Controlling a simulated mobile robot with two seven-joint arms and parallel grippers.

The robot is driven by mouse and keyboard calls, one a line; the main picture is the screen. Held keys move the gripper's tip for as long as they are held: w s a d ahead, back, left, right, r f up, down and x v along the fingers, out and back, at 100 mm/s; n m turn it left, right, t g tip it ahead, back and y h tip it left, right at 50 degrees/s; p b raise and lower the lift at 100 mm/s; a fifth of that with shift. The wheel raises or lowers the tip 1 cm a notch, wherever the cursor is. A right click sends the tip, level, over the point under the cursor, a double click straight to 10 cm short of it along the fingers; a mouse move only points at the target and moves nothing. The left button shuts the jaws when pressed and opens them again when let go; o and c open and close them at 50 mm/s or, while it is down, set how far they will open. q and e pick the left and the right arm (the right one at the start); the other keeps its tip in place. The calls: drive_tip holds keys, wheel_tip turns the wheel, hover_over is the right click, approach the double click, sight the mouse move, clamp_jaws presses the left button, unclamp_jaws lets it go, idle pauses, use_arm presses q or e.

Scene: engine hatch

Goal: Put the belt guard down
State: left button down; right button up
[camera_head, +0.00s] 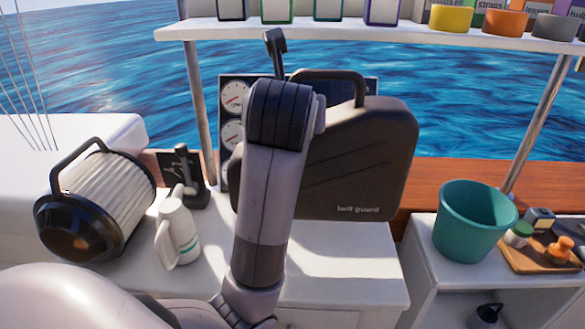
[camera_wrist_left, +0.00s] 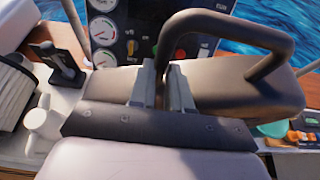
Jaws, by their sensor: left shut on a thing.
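The belt guard (camera_head: 362,160) is a dark grey, upright panel with a black loop handle and its name on the lower right. It stands above the back of the white counter (camera_head: 350,285), in front of the gauge panel. I cannot tell whether its bottom edge touches the counter. My left arm covers its left part in the head view. In the left wrist view, my left gripper (camera_wrist_left: 163,84) is shut on the belt guard (camera_wrist_left: 245,92), at the near end of its handle. The fingertips are hidden in the head view. My right gripper is not in view.
A ribbed filter with a black cap (camera_head: 98,200) and a white jug (camera_head: 176,232) sit on the left. A small lever (camera_head: 183,178) stands behind the jug. A teal bucket (camera_head: 473,222) and a wooden tray (camera_head: 535,258) are on the right. The counter's front right is clear.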

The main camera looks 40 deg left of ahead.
sight(317, 151)
use_arm(q)
wheel_tip(317, 151, down, 10)
drive_tip(key=shift+r+b, duration=0.1)
drive_tip(key=shift+b, duration=0.45)
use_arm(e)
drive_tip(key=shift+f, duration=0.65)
use_arm(q)
drive_tip(key=c, duration=1.1)
unclamp_jaws()
drive_tip(key=shift+f, duration=0.25)
drive_tip(key=shift+r, duration=0.1)
